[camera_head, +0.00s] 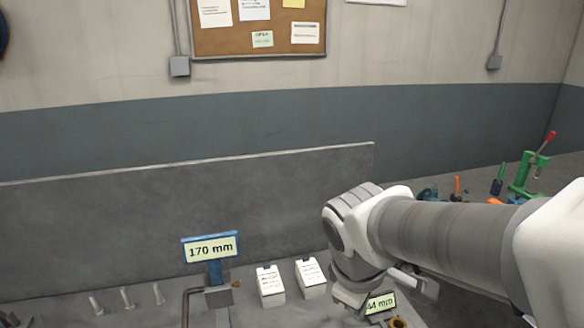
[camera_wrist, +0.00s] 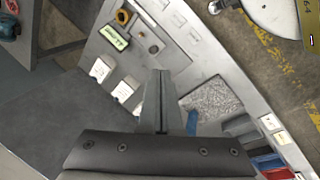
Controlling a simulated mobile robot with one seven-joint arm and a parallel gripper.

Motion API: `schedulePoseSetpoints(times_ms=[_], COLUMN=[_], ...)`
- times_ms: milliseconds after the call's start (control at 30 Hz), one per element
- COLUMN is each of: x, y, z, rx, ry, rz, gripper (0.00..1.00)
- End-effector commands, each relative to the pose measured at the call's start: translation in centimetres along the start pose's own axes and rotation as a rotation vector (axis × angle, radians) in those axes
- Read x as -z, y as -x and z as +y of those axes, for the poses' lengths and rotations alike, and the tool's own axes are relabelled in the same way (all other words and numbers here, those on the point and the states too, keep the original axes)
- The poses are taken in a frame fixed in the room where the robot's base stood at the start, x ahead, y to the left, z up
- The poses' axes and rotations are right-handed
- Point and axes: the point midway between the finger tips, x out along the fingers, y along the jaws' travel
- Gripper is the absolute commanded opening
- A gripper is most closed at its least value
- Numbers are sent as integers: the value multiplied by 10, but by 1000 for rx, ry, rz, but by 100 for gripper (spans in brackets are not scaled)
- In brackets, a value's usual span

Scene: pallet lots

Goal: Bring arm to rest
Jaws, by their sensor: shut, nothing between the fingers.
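My gripper (camera_wrist: 161,102) shows in the wrist view with its fingers together and nothing between them. It is above the grey bench (camera_wrist: 185,72). In the head view my arm reaches in from the right and bends down over the bench, and it hides part of the bench top. The fingertips cannot be made out there.
A "170 mm" sign (camera_head: 210,248) stands on the bench. Two white label blocks (camera_head: 270,285) (camera_head: 312,278) and a "44 mm" sign (camera_head: 380,303) are near my arm. Several pale pegs (camera_head: 127,297) stand at left. A grey back panel (camera_head: 190,205) rises behind.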

Motion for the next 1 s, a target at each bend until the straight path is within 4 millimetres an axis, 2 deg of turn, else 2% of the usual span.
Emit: schedulePoseSetpoints(times_ms=[33,200,433,633,1000], x=[-11,-38,-60,-65,-65], y=[14,47,75,82,82], z=[3,2,-6,-9,-9], rx=[-7,-1,30,46,46], ry=[-114,-483,-844,-952,-953], rz=[30,132,247,284,284], gripper=[0,0,0,0,0])
